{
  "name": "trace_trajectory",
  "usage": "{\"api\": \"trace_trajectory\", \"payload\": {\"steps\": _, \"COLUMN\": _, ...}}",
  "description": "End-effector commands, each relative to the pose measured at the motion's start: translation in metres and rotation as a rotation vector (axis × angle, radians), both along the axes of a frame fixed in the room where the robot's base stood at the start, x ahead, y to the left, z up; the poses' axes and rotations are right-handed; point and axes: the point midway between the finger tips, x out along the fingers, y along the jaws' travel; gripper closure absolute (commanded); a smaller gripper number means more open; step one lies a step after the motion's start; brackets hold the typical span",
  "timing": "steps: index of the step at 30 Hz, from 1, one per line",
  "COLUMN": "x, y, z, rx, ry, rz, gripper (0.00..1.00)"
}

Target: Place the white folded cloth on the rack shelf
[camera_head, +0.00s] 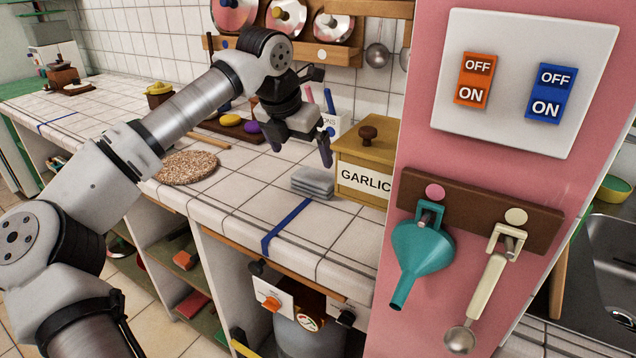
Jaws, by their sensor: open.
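A folded cloth (313,182), pale grey in this light, lies in a flat stack on the white tiled counter (225,222), just left of the garlic box. My gripper (299,147) is above the counter, a little above and left of the cloth. Its dark blue fingers point down and are spread apart, with nothing between them. It is apart from the cloth. A wooden wall rack (345,52) holding several pot lids is at the top. Open shelves (205,318) show under the counter. I cannot tell which of these is the rack shelf.
The yellow garlic box (366,150) stands close beside the cloth. A round cork mat (186,168) and a tray with yellow and purple items (230,120) lie left. A pink panel (420,150) with switches, a teal funnel (420,248) and a scoop (480,295) blocks the right.

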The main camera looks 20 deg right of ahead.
Motion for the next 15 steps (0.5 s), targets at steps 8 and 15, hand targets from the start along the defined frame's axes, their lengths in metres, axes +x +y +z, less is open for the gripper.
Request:
{"api": "trace_trajectory", "payload": {"steps": 8, "x": 0.01, "y": -0.014, "z": -0.04, "rx": -0.001, "ry": 0.0, "rz": -0.003, "gripper": 0.0}}
{"api": "trace_trajectory", "payload": {"steps": 15, "x": 0.015, "y": -0.021, "z": -0.059, "rx": -0.001, "ry": 0.003, "rz": -0.004, "gripper": 0.0}}
